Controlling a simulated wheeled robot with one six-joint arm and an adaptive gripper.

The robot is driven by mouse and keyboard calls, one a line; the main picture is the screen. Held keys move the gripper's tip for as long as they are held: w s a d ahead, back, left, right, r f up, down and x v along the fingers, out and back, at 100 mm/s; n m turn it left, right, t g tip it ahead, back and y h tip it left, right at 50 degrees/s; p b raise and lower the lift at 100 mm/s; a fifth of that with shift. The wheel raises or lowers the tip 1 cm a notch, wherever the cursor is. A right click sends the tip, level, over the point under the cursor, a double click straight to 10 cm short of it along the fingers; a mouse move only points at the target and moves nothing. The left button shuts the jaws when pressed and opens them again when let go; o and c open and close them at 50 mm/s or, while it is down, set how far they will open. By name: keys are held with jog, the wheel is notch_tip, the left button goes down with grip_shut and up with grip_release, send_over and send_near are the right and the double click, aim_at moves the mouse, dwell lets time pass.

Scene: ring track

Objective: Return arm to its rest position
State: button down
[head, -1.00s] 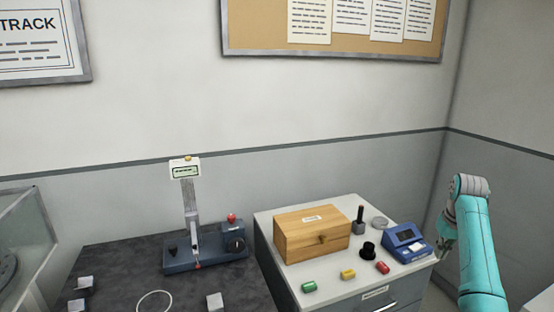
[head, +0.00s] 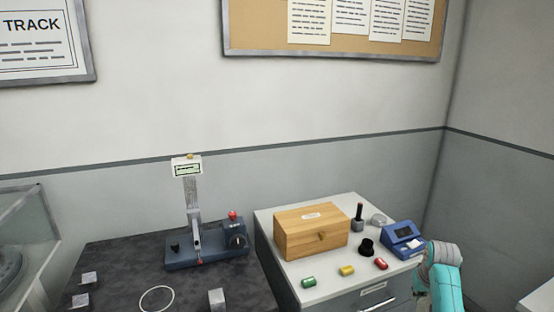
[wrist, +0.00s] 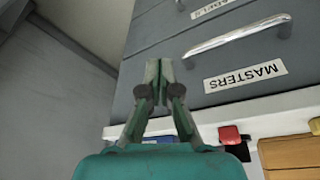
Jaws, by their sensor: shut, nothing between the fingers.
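My teal arm (head: 446,286) shows at the right edge of the cabinet in the head view, low and folded. My gripper is hidden or out of sight there. In the wrist view my gripper (wrist: 159,68) is shut and empty, with its fingertips together. It is in front of the grey cabinet's drawers, which appear upside down with a label reading MASTERS (wrist: 245,76). The fingers appear apart from the drawer handle (wrist: 238,36).
The cabinet top (head: 335,285) holds a wooden box (head: 311,232), a blue device (head: 403,240), a black knob-like piece (head: 367,247) and green, yellow and red cylinders. A dark table (head: 120,265) with a blue gauge stand (head: 205,250) is to the left. Wall stands behind.

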jog(key=s+a+f+t, duration=0.1)
jog(key=s+a+f, duration=0.45)
jog(key=f, duration=0.35)
jog(key=s+a+f+t, duration=0.2)
jog(key=s+a+f, duration=0.2)
jog(key=s+f, duration=0.4)
jog(key=s+a+f+t, duration=0.1)
jog(key=s+a+f, duration=0.25)
jog(key=s, duration=0.45)
jog(key=s+a+f+t, duration=0.2)
jog(key=s+a, duration=0.3)
jog(key=s, duration=0.3)
jog(key=s+a+r+n+t, duration=0.1)
jog(key=s+a+r, duration=0.2)
jog(key=s, duration=0.8)
jog(key=s+a+r+t, duration=0.2)
jog(key=s+r, duration=0.8)
jog(key=r, duration=0.2)
jog(key=s+a+r+t, duration=0.2)
jog(key=s+r, duration=0.8)
jog(key=r, duration=0.2)
jog(key=shift+n+t+y, duration=0.3)
jog(key=shift+n+y, duration=0.1)
jog(key=shift+s+a, duration=0.1)
